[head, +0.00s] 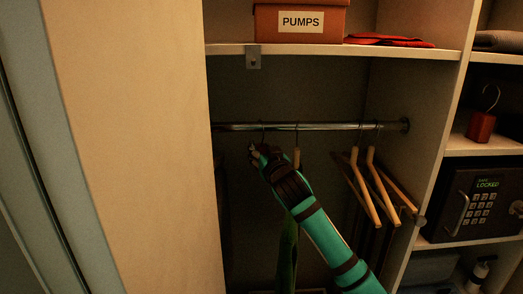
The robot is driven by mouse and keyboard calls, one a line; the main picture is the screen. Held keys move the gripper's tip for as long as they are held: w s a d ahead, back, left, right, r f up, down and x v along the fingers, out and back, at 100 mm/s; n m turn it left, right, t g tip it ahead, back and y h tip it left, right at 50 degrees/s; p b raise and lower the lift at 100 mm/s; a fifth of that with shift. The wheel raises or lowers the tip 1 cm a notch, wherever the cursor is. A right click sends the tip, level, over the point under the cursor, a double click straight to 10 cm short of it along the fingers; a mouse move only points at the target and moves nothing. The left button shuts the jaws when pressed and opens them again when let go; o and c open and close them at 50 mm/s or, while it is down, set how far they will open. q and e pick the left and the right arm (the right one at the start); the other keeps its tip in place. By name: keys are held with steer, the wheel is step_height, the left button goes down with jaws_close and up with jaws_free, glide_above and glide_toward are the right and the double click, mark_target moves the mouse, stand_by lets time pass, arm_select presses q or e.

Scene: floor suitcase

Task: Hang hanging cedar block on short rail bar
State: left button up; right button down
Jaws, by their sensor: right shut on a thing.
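The rail bar (340,126) is a shiny metal rod across the closet bay, under the upper shelf. My right gripper (257,150) is just below its left part, with the arm reaching up from the lower right. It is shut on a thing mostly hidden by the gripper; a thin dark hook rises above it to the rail. I cannot tell whether that hook rests on the rail. A red-brown block with a wire hook (481,126) stands on the right shelf, apart from the gripper. My left gripper is not in view.
Wooden hangers (366,187) hang at the rail's right end. Another hanger (297,155) is just right of my gripper, and a green garment (287,255) hangs below. A PUMPS box (299,22) sits above. A safe (484,203) stands at right. A pale panel (130,150) bounds the left.

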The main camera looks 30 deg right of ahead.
steer(key=c, duration=0.9)
jaws_free()
steer(key=shift+o, duration=0.2)
steer(key=s+a, duration=0.2)
steer(key=s, duration=1)
steer(key=shift+a, duration=0.15)
